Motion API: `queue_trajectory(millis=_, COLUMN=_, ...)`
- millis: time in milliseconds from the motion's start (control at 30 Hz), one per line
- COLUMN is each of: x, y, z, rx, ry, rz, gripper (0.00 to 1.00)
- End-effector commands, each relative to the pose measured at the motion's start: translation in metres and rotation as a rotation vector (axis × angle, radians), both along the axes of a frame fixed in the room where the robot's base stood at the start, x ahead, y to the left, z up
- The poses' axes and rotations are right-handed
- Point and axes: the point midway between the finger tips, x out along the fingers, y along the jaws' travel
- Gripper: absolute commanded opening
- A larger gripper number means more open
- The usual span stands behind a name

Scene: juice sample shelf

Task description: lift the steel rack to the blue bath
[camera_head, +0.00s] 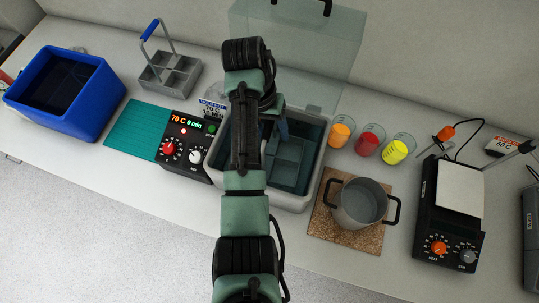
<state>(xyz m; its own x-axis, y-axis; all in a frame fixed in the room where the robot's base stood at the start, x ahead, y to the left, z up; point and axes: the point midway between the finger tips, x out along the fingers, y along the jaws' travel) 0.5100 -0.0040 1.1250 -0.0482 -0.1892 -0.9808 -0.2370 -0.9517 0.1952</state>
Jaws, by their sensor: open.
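A grey metal rack with open compartments and a blue-gripped handle (170,73) stands upright on the bench, right of the blue bath (103,93), which is a dark-filled blue tub at the left. A second compartmented shape, looking like a rack (288,158), sits in the grey water bath (300,196) at the centre, partly hidden by my arm. I cannot tell its material. My gripper (271,132) points down over the grey bath, near that shape. It is open, its fingertips mostly hidden by my arm; contact cannot be judged.
A teal mat (134,130) and a control box (186,146) reading 70 C lie between the baths. A raised clear lid (305,45) stands behind. Coloured beakers (367,142), a pot (360,204) on a cork board and a hotplate (460,190) are at right.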

Motion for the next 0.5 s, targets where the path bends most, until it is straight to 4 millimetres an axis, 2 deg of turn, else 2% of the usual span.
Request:
queue_trajectory(millis=267, x=-0.0002, y=-0.0004, z=-0.0031, rx=0.0, ry=-0.001, rz=0.0, gripper=0.56)
queue_trajectory(millis=500, x=-0.0001, y=-0.0004, z=-0.0028, rx=0.0, ry=-0.001, rz=0.0, gripper=0.13)
